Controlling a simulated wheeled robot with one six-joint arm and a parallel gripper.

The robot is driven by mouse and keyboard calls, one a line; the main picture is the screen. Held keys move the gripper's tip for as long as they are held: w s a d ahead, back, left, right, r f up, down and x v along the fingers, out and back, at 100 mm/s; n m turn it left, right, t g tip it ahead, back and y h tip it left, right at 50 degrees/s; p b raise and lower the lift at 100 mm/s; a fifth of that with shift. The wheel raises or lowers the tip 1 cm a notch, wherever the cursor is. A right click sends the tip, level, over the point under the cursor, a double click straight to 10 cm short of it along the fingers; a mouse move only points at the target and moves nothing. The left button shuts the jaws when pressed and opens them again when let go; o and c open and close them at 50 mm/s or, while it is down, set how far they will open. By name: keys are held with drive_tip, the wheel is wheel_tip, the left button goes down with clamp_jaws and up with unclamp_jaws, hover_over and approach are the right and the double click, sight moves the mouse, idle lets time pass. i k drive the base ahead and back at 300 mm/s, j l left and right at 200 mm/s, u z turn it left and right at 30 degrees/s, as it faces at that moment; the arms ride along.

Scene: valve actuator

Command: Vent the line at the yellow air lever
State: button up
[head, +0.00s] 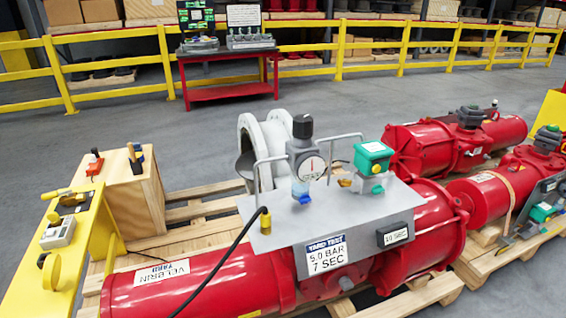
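A grey panel (386,214) sits on top of a long red actuator (200,286) that lies on a wooden pallet. A grey regulator with a black knob and a round gauge (311,168) stands on the panel, with a blue part below it. A green-topped unit (373,157) is to its right. A small brass-yellow piece (345,183) sits between them. A yellow fitting (265,221) with a black hose is at the panel's left end. I cannot tell for sure which yellow part is the air lever, or its position. My gripper is not in view.
Two upright bar handles (262,180) rise from the panel. A yellow ledge (27,285) with small devices is at left, beside a wooden box (132,200) holding tools. More red actuators (480,200) lie at right.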

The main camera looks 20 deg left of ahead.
sight(54, 195)
drive_tip(key=u, duration=2.4)
